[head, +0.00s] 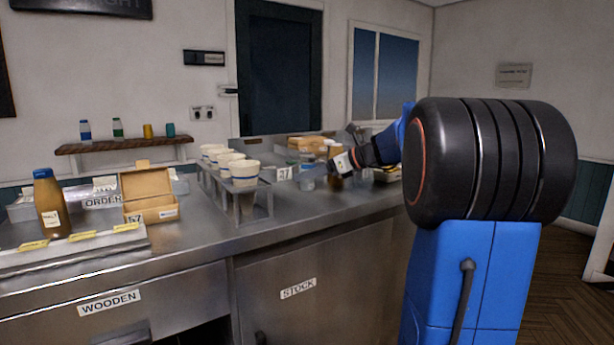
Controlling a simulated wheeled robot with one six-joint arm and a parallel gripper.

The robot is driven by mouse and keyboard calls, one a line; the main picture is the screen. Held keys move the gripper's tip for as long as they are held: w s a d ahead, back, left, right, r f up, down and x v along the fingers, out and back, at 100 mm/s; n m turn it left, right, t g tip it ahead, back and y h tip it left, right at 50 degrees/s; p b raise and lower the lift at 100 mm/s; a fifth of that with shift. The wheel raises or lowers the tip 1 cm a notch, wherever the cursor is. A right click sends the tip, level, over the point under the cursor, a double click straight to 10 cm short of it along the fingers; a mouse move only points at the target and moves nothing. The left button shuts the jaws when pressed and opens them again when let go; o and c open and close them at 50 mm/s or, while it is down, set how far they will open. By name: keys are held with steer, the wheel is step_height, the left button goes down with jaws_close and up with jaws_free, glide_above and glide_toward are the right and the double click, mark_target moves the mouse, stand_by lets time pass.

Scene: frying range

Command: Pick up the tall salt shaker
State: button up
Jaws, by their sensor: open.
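My gripper (341,162) is at the far right part of the steel counter, at the end of my arm reaching in from the right. It is open. A brown upright object with a pale top (333,151) stands right at the jaws and is partly covered by them. It may be the tall salt shaker, but it is too small to be sure. I cannot tell whether the jaws touch it or are around it.
A rack (268,204) of paper cones stands mid-counter. A small grey cup (307,183) is just left of my gripper. A brown bottle (50,205) and an open carton (150,211) stand at the left. Bare counter (320,212) lies in front.

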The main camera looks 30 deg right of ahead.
mark_target(297, 189)
steer(key=shift+d+f+x, duration=0.15)
steer(key=shift+x, duration=1.25)
steer(key=shift+d+f+x, duration=0.1)
steer(key=shift+f+x, duration=0.05)
steer(key=shift+x, duration=1.2)
steer(key=shift+c, duration=0.4)
steer(key=c, duration=1.5)
steer(key=shift+o, duration=0.2)
steer(key=shift+r, duration=0.15)
